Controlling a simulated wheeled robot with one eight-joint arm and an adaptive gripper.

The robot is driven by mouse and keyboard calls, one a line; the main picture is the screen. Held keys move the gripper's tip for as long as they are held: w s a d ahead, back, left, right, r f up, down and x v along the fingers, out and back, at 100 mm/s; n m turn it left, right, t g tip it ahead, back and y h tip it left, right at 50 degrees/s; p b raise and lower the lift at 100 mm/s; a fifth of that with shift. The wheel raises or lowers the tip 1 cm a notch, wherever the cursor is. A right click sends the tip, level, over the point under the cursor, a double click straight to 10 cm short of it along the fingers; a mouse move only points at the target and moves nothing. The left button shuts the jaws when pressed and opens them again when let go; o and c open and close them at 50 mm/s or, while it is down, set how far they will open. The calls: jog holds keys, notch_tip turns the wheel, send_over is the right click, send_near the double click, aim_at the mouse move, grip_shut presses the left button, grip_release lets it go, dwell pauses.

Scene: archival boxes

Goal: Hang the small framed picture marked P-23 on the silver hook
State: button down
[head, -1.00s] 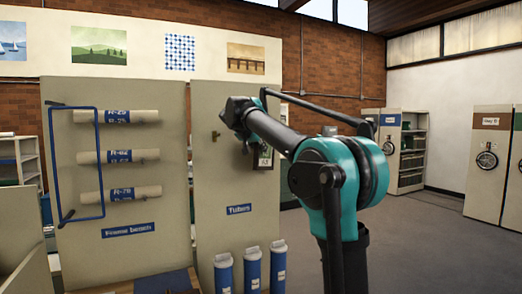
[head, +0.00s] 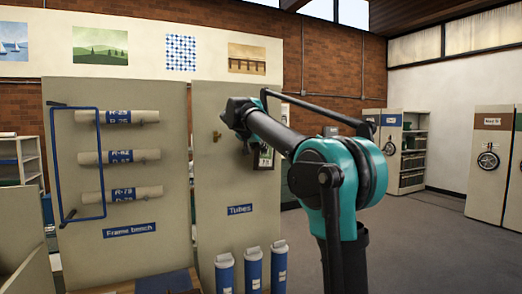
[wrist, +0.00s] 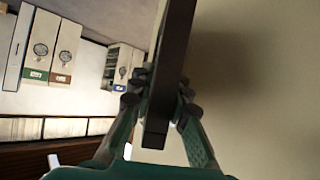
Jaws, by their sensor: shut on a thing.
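The small framed picture (head: 264,159) has a dark frame and a pale tag too small to read surely. It hangs below my arm in front of the beige panel marked Tubes. In the wrist view the frame (wrist: 168,75) is seen edge-on as a dark upright bar. My gripper (wrist: 160,94) is shut on it, one finger on each side. A small brass-coloured hook (head: 217,135) is on the panel, left of the picture. I cannot make out a silver hook; my arm covers part of the panel.
A blue rail (head: 104,165) and several rolled tubes (head: 120,156) are on the left panel. Blue tubes with white caps (head: 252,268) stand below the Tubes panel (head: 238,225). Shelving cabinets (head: 490,160) stand far right. The floor (head: 430,240) on the right is clear.

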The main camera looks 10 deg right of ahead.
jog(key=shift+f, duration=0.7)
dwell(0.4)
jog(key=c, duration=1.4)
grip_release()
jog(key=shift+o, duration=0.2)
